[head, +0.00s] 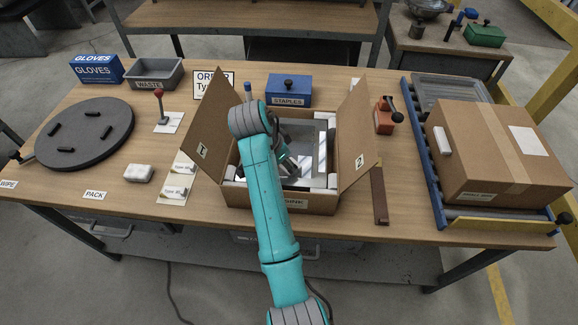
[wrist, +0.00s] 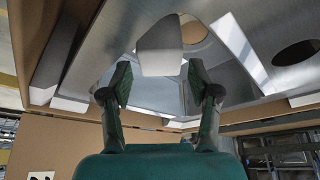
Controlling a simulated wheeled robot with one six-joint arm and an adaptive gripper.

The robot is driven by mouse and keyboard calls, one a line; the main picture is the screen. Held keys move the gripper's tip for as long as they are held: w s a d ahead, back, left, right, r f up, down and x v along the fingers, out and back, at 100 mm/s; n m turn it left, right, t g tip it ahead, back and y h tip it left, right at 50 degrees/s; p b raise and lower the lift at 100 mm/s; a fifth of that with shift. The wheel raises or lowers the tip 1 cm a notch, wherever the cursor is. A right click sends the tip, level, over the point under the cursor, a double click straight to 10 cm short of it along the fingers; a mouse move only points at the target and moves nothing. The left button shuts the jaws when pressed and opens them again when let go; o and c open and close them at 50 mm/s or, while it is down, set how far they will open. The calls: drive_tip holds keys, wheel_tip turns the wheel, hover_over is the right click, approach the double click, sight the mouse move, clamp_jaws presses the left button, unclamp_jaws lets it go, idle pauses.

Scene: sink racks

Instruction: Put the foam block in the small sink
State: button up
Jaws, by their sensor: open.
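My gripper (head: 287,158) reaches down into the open cardboard box from above. In the wrist view my gripper (wrist: 160,78) has its two fingers spread apart, with nothing clamped between them. A whitish foam block (wrist: 160,50) shows just beyond the fingertips, against the metal of the sink. I cannot tell whether it touches a finger. The steel sink (head: 313,137) lies inside the box; its metal (wrist: 245,85) fills much of the wrist view, with round openings. My arm hides part of the sink in the head view.
The open cardboard box (head: 276,199) has raised side flaps and white pieces at its corners. A white block (head: 139,173) lies on the table to the left. The blue staples bin (head: 289,91) is behind the box; a closed carton (head: 486,160) is at right.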

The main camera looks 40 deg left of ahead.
drive_tip(key=shift+v, duration=1.4)
drive_tip(key=shift+s, duration=0.1)
